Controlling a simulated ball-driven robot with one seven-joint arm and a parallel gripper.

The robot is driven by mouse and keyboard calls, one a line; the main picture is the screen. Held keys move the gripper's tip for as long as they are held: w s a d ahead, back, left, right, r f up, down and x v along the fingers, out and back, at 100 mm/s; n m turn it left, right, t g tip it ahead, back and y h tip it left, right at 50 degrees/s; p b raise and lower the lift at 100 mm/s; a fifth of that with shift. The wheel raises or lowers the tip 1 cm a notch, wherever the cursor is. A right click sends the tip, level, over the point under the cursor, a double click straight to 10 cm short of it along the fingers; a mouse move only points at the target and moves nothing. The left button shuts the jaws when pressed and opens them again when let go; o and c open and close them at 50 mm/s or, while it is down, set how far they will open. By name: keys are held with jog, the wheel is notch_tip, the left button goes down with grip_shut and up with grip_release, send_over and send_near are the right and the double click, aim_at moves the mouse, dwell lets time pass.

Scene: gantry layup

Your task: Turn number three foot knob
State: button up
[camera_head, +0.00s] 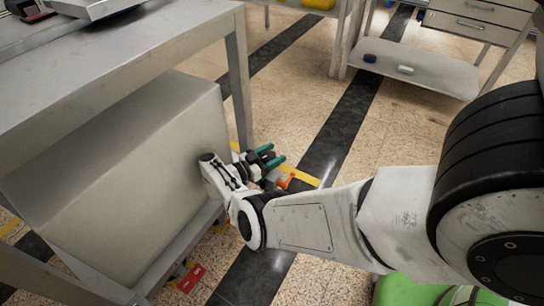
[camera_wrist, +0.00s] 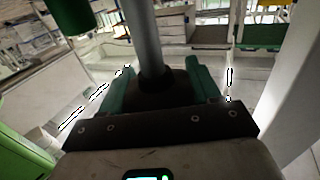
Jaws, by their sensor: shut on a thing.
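In the wrist view, a dark knob (camera_wrist: 165,92) sits at the foot of a grey round post (camera_wrist: 143,35). My gripper (camera_wrist: 161,66) has one teal finger on each side of the knob and is shut on it. In the head view, my gripper (camera_head: 271,156) is low beside the bench's right side, its green fingers pointing right. The knob cannot be made out in the head view. I see no number on it.
A grey bench (camera_head: 110,55) with a large pale box (camera_head: 130,185) under its top stands at left. A red object (camera_head: 191,278) lies low near the bench. An orange object (camera_head: 286,181) is near my gripper. Open speckled floor (camera_head: 400,125) lies beyond.

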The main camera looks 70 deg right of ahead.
dwell(0.3)
jog(key=o, duration=1)
jog(key=shift+r+p, duration=0.3)
notch_tip(320, 180, up, 3)
jog(key=p, duration=0.3)
jog(key=shift+r, duration=0.15)
jog(key=s+a+r+p, duration=0.2)
jog(key=s+r+p, duration=0.1)
jog(key=s+p, duration=0.1)
jog(key=s+a+r+p, duration=0.3)
jog(key=p, duration=0.3)
jog(key=s+a+r+p, duration=0.2)
jog(key=s+r+p, duration=0.1)
jog(key=p, duration=0.3)
jog(key=shift+s+a, duration=0.35)
jog(key=shift+s, duration=0.5)
